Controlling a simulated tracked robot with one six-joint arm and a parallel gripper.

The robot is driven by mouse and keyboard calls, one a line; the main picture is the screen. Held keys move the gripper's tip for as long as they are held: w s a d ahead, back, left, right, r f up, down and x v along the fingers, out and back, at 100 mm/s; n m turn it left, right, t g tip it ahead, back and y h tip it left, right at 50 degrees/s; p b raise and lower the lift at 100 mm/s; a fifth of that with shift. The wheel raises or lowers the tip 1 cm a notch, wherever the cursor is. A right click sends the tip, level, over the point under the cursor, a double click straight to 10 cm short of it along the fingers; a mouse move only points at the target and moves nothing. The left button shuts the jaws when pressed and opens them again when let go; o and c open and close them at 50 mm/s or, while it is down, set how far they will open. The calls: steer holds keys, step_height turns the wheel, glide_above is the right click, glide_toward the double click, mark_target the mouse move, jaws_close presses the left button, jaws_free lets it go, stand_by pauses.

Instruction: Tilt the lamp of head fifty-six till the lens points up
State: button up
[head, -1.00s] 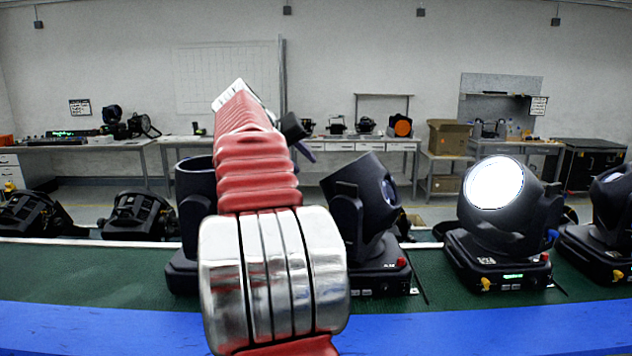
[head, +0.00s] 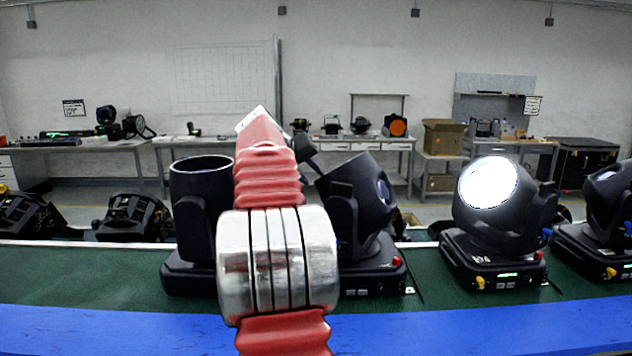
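Several black moving-head lamps stand in a row on the green bench. Their number labels are too small to read, so I cannot tell which is fifty-six. The left head (head: 200,200) has its round barrel upright, with its rim on top, partly behind my arm. The middle head (head: 352,200) is tilted, its lens side facing right. A third head (head: 505,225) has a bright lit lens facing forward and up. My gripper (head: 307,152) shows as a small dark shape past the red arm, by the upper left of the middle head. Its fingers are too hidden to judge, and contact is unclear.
Another head (head: 612,215) stands at the right edge. The green bench top (head: 80,275) has a blue front edge (head: 90,328) and is clear at the left. Black fixtures (head: 133,217) sit behind the bench. Back tables hold equipment and a cardboard box (head: 443,137).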

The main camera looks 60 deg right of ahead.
steer(key=x, duration=0.5)
steer(key=shift+c, duration=0.2)
jaws_close()
stand_by(0.4)
steer(key=shift+w+a, duration=0.1)
steer(key=shift+a, duration=0.15)
steer(key=shift+d, duration=0.1)
steer(key=shift+r, duration=0.15)
